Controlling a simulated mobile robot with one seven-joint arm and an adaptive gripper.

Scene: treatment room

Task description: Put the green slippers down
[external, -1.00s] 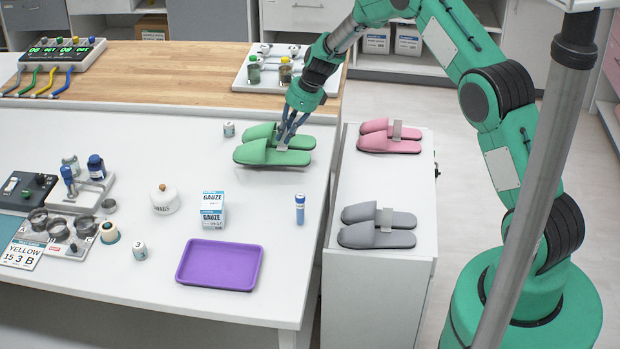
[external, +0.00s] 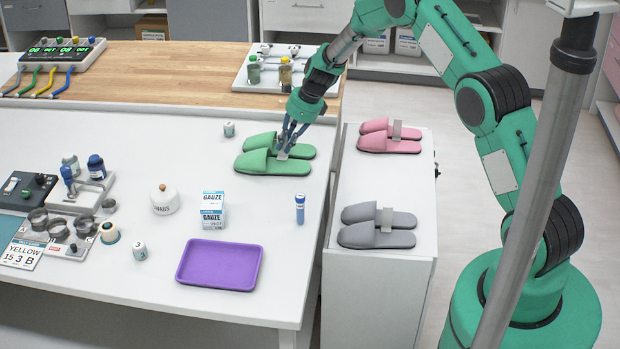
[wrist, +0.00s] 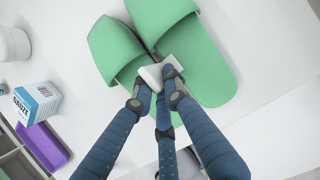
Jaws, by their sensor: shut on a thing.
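The green slippers (external: 272,165) are a pair joined by a pale clip, at the right side of the white table. In the wrist view the slippers (wrist: 190,45) fill the upper middle, side by side. My gripper (external: 289,142) is above them with its fingers pointing down. In the wrist view my gripper (wrist: 163,76) is shut on the pale clip between the slippers. The slippers are at or just above the table top; I cannot tell whether their soles touch it.
Pink slippers (external: 388,144) and grey slippers (external: 377,237) lie on the white cabinet (external: 398,190) to the right. A gauze box (external: 212,211), a blue-capped tube (external: 300,209), a purple tray (external: 220,265) and a small white jar (external: 229,129) stand nearby. The table between them is clear.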

